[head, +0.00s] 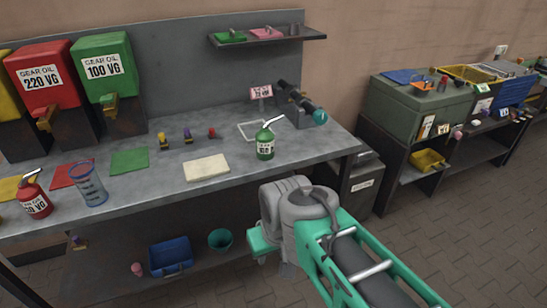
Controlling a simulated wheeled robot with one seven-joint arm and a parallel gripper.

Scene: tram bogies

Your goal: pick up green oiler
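The green oiler (265,142) stands upright on the grey workbench (225,147), right of the middle. It has a pale label and a thin light spout tilting up to the right. My arm reaches in from the lower right, and its grey joint is in front of the bench, below and to the right of the oiler. I cannot make out my gripper's fingers. Nothing of mine touches the oiler.
A cream cloth (206,168) lies left of the oiler, and a wire frame (255,130) lies behind it. A dark device with a teal end (319,117) stands to its right. A clear measuring jug (89,184) and red oiler (34,199) stand at left.

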